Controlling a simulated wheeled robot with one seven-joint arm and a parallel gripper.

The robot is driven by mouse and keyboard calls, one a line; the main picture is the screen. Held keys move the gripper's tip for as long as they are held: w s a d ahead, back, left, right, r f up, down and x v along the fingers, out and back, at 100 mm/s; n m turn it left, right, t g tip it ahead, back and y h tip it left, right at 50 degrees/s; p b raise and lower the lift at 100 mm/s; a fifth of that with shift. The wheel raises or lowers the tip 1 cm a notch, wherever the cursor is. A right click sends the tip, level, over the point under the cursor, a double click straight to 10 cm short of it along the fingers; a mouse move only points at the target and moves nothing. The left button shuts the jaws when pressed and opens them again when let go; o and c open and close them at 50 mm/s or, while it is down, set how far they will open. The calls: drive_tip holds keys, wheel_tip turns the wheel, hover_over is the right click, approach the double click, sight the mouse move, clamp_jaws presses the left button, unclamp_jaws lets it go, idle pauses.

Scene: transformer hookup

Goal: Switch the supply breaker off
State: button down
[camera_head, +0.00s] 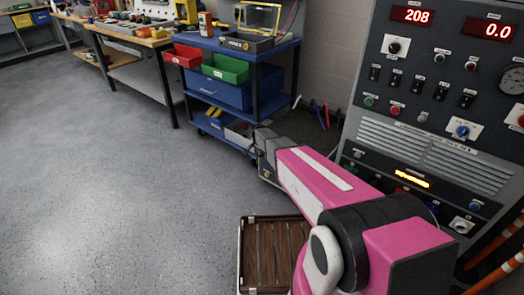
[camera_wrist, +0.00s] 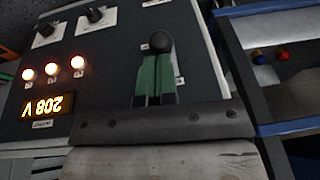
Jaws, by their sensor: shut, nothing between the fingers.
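In the wrist view a dark panel (camera_wrist: 110,65) appears upside down, with a lit "208 V" display (camera_wrist: 48,104). A black round knob (camera_wrist: 160,42), which looks like the breaker's handle, stands out from it beside small white labels too small to read. My gripper (camera_wrist: 157,62) has its green fingers shut and empty, their tips just below the knob in the picture. I cannot tell whether they touch it. In the head view my pink arm reaches toward the blue cart; its grey end shows beside the cart, and the fingertips and this panel cannot be made out.
Three lit lamps (camera_wrist: 53,69) and two black rotary knobs (camera_wrist: 94,14) share the panel. The blue cart (camera_head: 225,92) holds red and green bins. A tall control cabinet (camera_head: 440,130) stands right. A brown-slatted crate (camera_head: 243,250) lies below my arm. Left floor is clear.

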wheel_tip(320, 180, down, 10)
drive_tip(key=s+a+t+h, duration=0.2)
drive_tip(key=t+h, duration=0.2)
drive_tip(key=shift+r+t, duration=0.15)
drive_tip(key=shift+t, duration=0.25)
idle(0.7)
drive_tip(key=shift+s, duration=0.1)
idle(0.5)
